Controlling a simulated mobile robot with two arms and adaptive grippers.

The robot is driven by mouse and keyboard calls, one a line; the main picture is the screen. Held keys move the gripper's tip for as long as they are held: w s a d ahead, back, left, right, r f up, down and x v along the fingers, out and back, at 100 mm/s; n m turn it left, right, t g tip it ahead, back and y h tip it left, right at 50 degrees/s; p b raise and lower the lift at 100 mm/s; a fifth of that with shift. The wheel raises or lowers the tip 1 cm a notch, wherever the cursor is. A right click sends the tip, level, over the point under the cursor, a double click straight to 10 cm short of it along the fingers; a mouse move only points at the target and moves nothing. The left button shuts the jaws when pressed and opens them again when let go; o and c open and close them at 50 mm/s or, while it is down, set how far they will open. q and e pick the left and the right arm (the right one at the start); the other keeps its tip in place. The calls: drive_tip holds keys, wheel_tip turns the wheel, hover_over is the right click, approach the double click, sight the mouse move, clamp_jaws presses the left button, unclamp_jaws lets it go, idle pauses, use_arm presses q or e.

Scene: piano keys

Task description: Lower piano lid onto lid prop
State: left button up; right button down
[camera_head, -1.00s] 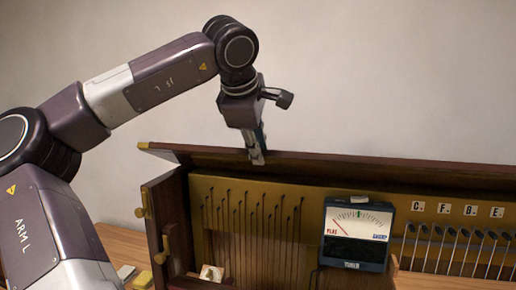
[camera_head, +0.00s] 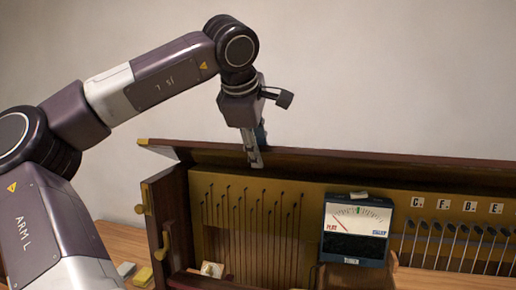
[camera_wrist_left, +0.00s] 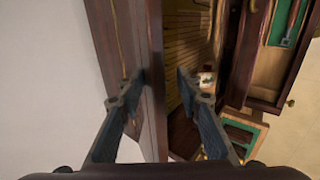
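The piano lid (camera_head: 350,164) is a long dark wooden board standing raised along the back of the open piano case. My left gripper (camera_head: 254,162) reaches down onto its top edge, left of the middle. In the left wrist view, the gripper's fingers (camera_wrist_left: 158,92) stand apart on either side of the lid's edge (camera_wrist_left: 156,60). A gap shows between the right-hand finger and the wood. Contact of the other finger cannot be told. I cannot make out the lid prop for certain. My right gripper is not in view.
A meter (camera_head: 357,230) with a white dial sits on the case, right of a gold panel with vertical wires (camera_head: 250,232). Lettered tiles (camera_head: 457,206) and hammers stand at right. Small blocks (camera_head: 139,276) lie on the table at left. The wall behind is bare.

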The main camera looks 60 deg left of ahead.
use_arm(q)
drive_tip(key=v, duration=1.2)
idle(0.5)
